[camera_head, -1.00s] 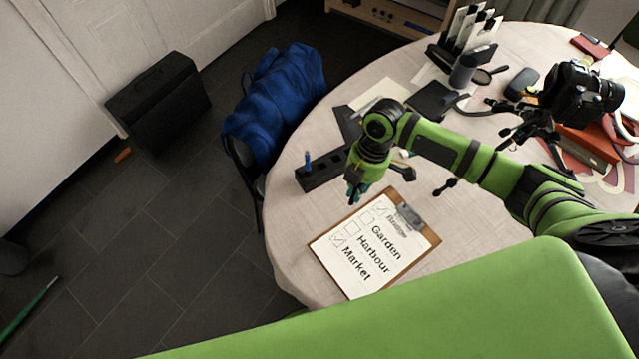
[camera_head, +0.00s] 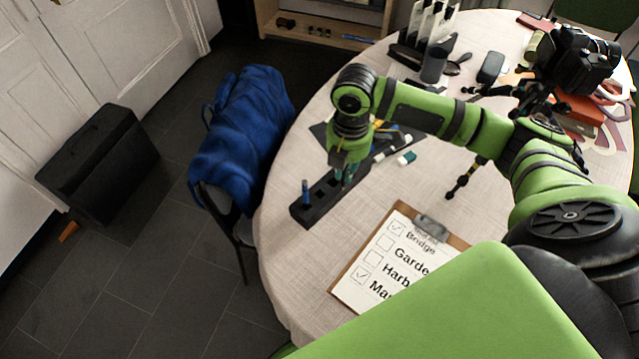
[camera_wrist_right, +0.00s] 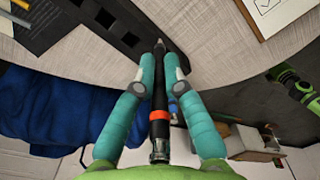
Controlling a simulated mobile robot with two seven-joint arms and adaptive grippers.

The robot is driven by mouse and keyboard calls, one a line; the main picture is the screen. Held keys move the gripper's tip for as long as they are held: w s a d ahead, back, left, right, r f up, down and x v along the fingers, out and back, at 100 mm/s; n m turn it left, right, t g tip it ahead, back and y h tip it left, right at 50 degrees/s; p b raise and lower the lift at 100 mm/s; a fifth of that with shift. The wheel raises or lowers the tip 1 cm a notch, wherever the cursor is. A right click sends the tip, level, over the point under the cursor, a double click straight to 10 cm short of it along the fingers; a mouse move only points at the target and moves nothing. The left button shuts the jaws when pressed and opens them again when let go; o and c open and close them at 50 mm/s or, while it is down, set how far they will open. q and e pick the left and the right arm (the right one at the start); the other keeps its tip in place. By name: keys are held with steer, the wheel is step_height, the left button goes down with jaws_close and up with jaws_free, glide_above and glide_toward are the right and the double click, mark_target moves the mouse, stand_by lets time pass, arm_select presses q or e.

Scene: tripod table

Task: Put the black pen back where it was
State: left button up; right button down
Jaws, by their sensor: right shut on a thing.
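The black pen (camera_wrist_right: 160,98), with an orange band, is between the fingers of my right gripper (camera_wrist_right: 160,82) in the right wrist view. Its pale tip points away from the palm, close to the black slotted rack (camera_wrist_right: 108,22). I cannot tell whether the tip is inside a slot. A blue pen (camera_head: 305,190) stands upright at the rack's left end. My left gripper is in neither view.
A clipboard (camera_head: 345,287) with a checklist lies in front of the rack. A green-and-white eraser-like block (camera_head: 406,158) and small items lie right of the gripper. A small tripod and camera (camera_head: 572,62) stand at right. Bare table lies between rack and clipboard.

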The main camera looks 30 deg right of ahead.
steer(key=shift+w+a+f+p, duration=0.2)
steer(key=shift+w+a+f, duration=0.45)
steer(key=shift+f, duration=0.55)
steer(key=shift+w+a+f+p, duration=0.25)
steer(key=shift+w+a+f, duration=0.35)
steer(key=shift+f, duration=0.6)
steer(key=shift+w+a+f+p, duration=0.2)
steer(key=shift+w+a+f, duration=0.3)
steer(key=shift+a+f, duration=0.5)
steer(key=shift+d+f, duration=0.2)
steer(key=shift+f, duration=0.05)
steer(key=shift+f, duration=0.15)
steer(key=c, duration=1.3)
jaws_free()
step_height(320, 180, up, 12)
steer(key=shift+r+b, duration=0.25)
steer(key=shift+b, duration=0.2)
